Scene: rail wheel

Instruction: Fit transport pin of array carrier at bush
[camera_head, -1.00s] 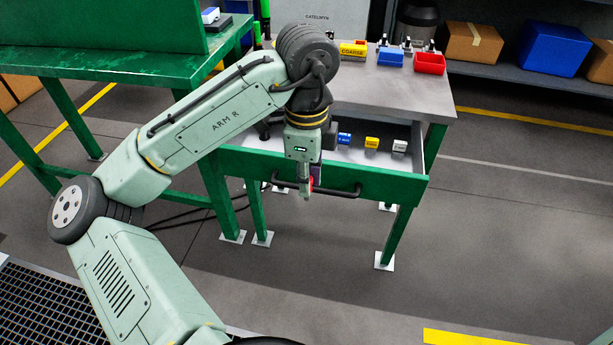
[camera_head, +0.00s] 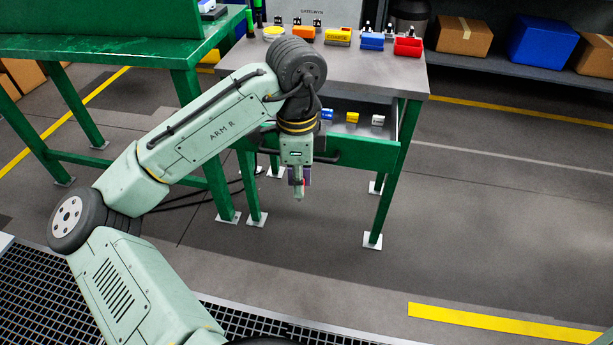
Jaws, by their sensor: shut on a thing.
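My gripper (camera_head: 298,190) hangs pointing down in front of the green workbench's open drawer (camera_head: 360,152). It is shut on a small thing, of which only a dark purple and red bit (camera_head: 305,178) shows. The thing is too small and too covered by the gripper to name surely as the transport pin. The gripper appears clear of the drawer front. I cannot make out an array carrier or a bush.
Small blue, yellow (camera_head: 352,117) and white blocks lie in the drawer. Another green table (camera_head: 110,45) stands left. The floor at right (camera_head: 490,220) is clear.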

